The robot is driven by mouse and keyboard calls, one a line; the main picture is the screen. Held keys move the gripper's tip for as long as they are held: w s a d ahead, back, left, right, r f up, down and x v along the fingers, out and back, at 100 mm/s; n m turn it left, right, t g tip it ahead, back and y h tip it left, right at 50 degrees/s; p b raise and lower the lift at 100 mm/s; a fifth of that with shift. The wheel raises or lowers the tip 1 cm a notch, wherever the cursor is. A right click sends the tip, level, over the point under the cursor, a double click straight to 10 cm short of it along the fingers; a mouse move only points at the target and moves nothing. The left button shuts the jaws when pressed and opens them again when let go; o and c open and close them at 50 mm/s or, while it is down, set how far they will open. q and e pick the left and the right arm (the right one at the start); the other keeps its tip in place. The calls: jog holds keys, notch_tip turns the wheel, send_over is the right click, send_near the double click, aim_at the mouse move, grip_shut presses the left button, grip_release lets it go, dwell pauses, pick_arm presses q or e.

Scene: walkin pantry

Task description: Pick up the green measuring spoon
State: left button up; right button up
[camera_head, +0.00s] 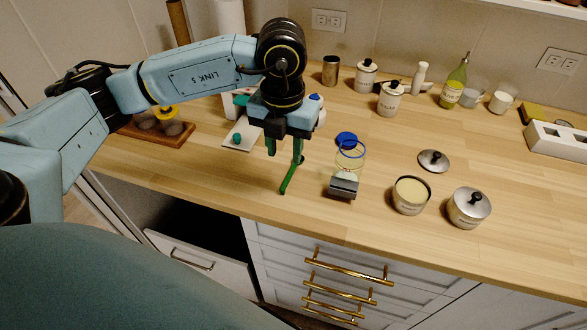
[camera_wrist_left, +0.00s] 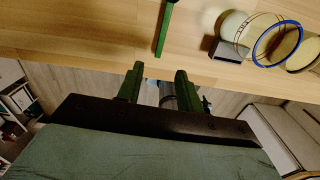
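The green measuring spoon (camera_head: 289,182) lies on the wooden counter near its front edge, just below my left gripper in the head view. My left gripper (camera_head: 284,155) points down with its two green fingers apart and nothing between them. In the left wrist view, the spoon's straight handle (camera_wrist_left: 165,30) lies beyond the open fingertips (camera_wrist_left: 159,69), roughly in line with the gap between them and apart from both. The spoon's bowl cannot be made out clearly. My right gripper is in neither view.
A clear jar with a blue rim (camera_head: 351,157) and a dark grey block (camera_head: 343,187) stand right of the spoon. Farther right are an open canister (camera_head: 410,196), a lidded canister (camera_head: 468,208) and a loose lid (camera_head: 433,161). A wooden tray (camera_head: 152,136) is at left.

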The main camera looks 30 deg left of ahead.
aim_at(285, 184)
pick_arm(q)
notch_tip(285, 184, down, 10)
jog(key=shift+a+r, duration=0.1)
grip_shut()
dwell(0.5)
